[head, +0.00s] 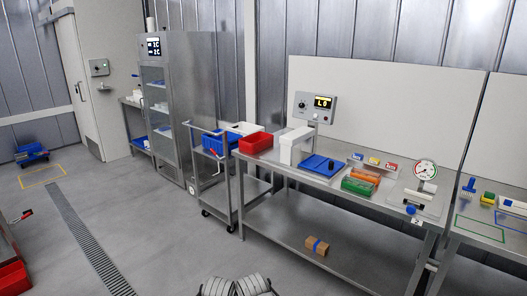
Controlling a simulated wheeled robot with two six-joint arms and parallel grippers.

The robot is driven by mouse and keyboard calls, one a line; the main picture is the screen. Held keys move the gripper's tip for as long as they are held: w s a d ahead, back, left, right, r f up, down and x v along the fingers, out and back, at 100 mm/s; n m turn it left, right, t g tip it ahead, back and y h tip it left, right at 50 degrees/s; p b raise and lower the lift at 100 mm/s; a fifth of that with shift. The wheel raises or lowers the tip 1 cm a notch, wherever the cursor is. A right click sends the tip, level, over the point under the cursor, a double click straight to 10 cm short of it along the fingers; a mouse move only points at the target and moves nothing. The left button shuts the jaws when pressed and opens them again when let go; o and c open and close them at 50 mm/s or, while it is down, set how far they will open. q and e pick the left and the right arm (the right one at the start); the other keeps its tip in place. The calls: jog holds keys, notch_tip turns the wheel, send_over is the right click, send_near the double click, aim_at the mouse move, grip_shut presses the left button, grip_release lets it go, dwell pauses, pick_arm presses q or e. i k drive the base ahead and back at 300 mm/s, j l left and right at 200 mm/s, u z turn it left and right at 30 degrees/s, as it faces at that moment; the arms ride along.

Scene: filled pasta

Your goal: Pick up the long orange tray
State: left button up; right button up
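A long orange tray (365,175) lies on the steel workbench (338,183), right of the middle of the head view. It sits directly behind a green tray (357,187), which is close to the bench's front edge. The contents of the orange tray are too small to make out. Neither of my grippers shows in the head view. Pale rounded parts at the bottom edge seem to be mine, but no fingertips can be seen there. The bench is some distance ahead.
A blue tray (322,165), a white machine (295,147) and a dial gauge (425,170) share the bench. A red bin (256,143) stands at its left end, beside a steel cart (222,180). A cardboard box (316,246) lies on the lower shelf. Open floor lies left.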

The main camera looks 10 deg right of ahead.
aim_at(374, 177)
jog(key=i+j+z, duration=0.1)
jog(key=i+z, duration=0.2)
jog(key=i+j+z, duration=0.15)
jog(key=i+z, duration=0.15)
jog(key=i, duration=0.2)
jog(key=i+j+z, duration=0.9)
jog(key=z, duration=0.15)
jog(key=i+j+z, duration=0.2)
jog(key=j+z, duration=0.2)
jog(key=i+j+z, duration=0.15)
jog(key=j+z, duration=0.2)
jog(key=j, duration=0.2)
